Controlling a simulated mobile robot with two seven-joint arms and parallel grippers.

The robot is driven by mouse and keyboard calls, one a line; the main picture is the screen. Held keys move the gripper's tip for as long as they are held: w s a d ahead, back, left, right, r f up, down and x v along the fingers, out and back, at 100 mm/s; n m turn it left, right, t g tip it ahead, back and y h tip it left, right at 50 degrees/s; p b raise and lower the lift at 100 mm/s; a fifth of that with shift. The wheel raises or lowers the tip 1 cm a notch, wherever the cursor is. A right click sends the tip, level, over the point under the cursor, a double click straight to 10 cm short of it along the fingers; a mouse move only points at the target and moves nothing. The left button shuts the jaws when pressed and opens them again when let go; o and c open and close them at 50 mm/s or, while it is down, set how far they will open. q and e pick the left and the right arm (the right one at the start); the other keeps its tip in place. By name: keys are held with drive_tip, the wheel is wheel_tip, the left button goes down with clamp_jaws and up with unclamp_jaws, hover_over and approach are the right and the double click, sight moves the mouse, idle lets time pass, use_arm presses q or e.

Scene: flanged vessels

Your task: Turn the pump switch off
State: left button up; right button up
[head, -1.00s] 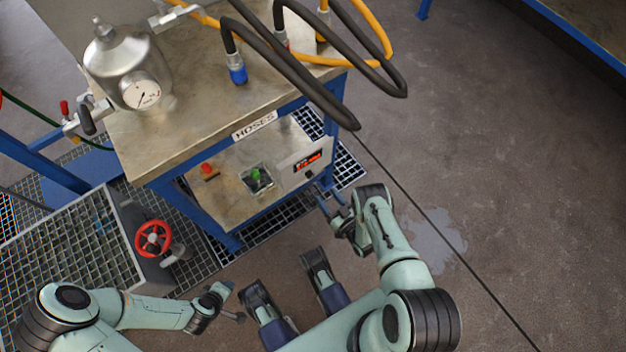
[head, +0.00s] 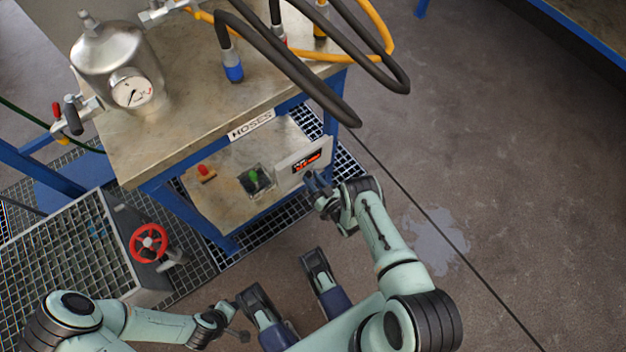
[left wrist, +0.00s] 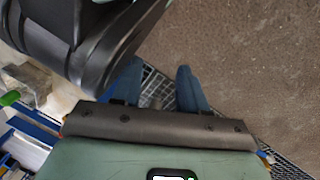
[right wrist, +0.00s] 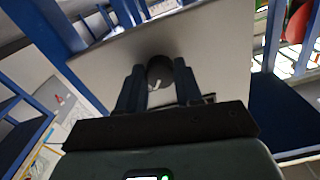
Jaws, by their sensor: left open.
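The pump unit is a pale box (head: 288,175) with a lit red display (head: 305,161), on the lower shelf of the bench. Its switch is a dark round knob (right wrist: 160,72) with a white mark, seen in the right wrist view. In the head view my gripper mostly covers the knob. My right gripper (head: 318,181) is at the box front. In the right wrist view its fingers stand apart on either side of the knob; I cannot tell whether they touch it. My left gripper (head: 235,320) is open and empty, low over the floor, away from the pump.
A green-knobbed box (head: 257,180) and a red button (head: 205,173) share the shelf. Above is the bench top (head: 180,135) with a metal vessel (head: 112,55), and black hoses (head: 290,65) overhang its edge. A red valve wheel (head: 148,243) stands at left. The floor at right is clear.

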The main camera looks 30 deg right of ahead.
drive_tip(key=shift+c, duration=1.3)
use_arm(q)
drive_tip(key=shift+w+r, duration=0.1)
use_arm(e)
drive_tip(key=shift+n, duration=0.3)
drive_tip(key=n, duration=0.3)
drive_tip(key=shift+p, duration=0.35)
drive_tip(key=n, duration=0.4)
drive_tip(key=n+p, duration=0.1)
drive_tip(key=n, duration=0.3)
drive_tip(key=shift+n, duration=0.3)
use_arm(q)
drive_tip(key=shift+t, duration=0.6)
drive_tip(key=shift+w+d+r, duration=0.15)
drive_tip(key=shift+w+r, duration=0.6)
drive_tip(key=shift+w, duration=0.1)
drive_tip(key=shift+w+d+r, duration=0.15)
drive_tip(key=shift+w+r, duration=0.6)
drive_tip(key=shift+w, duration=0.1)
use_arm(e)
drive_tip(key=shift+d+n, duration=0.15)
drive_tip(key=shift+n, duration=1.75)
drive_tip(key=shift+s, duration=0.1)
